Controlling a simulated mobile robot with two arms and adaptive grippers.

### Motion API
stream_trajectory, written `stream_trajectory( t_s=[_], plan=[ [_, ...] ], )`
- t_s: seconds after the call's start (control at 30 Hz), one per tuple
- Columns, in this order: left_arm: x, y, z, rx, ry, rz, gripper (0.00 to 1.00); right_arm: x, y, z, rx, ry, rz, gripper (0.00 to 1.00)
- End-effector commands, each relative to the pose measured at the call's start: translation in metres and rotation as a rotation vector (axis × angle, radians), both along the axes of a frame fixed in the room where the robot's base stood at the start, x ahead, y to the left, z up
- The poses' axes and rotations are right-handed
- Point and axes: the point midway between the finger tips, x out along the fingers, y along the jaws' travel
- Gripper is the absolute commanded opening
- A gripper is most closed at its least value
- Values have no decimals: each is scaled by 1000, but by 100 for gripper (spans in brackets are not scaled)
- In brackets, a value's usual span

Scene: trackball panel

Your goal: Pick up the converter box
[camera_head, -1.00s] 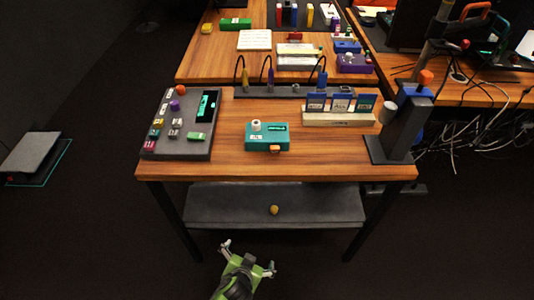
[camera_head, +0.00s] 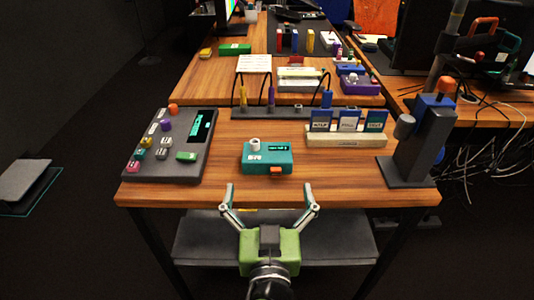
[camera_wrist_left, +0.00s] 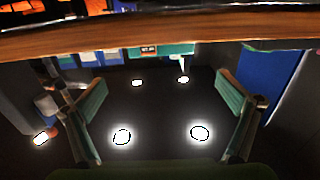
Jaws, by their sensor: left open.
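A teal box (camera_head: 266,157) with a white knob, a small display and an orange piece at its front sits near the front middle of the table; it appears to be the converter box. My left gripper (camera_head: 269,190) is open and empty, at the table's front edge, pointing at the box. Its fingertips are apart from the box, one toward each side of it. In the left wrist view, which looks upside down, the box (camera_wrist_left: 172,49) shows beyond and between the open fingers (camera_wrist_left: 166,95). My right gripper is not in view.
A grey control panel (camera_head: 190,163) lies left of the box. A wooden holder with blue cards (camera_head: 345,139) and a dark upright stand (camera_head: 421,150) are to the right. A dark strip with cables (camera_head: 285,112) lies behind. Bare wood surrounds the box. A shelf (camera_head: 205,248) hangs below.

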Motion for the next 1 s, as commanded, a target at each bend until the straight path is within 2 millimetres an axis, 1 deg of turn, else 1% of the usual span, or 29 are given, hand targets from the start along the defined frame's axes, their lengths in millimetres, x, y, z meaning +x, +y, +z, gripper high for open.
stream_trajectory(
  t_s=[0.07, 0.17, 0.4, 0.5, 0.73, 1.0],
  plan=[
    [2, 0, 1, -2, -3, 0, 100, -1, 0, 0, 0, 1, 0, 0],
    [14, 0, 3, -1, -6, 0, 100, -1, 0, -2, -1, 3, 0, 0],
    [62, 1, 2, 1, -5, 1, 100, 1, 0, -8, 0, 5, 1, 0],
    [76, 0, 2, 1, -5, -1, 100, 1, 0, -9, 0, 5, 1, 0],
    [92, 1, 1, 0, -3, -1, 100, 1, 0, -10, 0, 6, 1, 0],
    [129, 3, 0, 1, -3, -1, 100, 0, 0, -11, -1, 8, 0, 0]
  ],
)
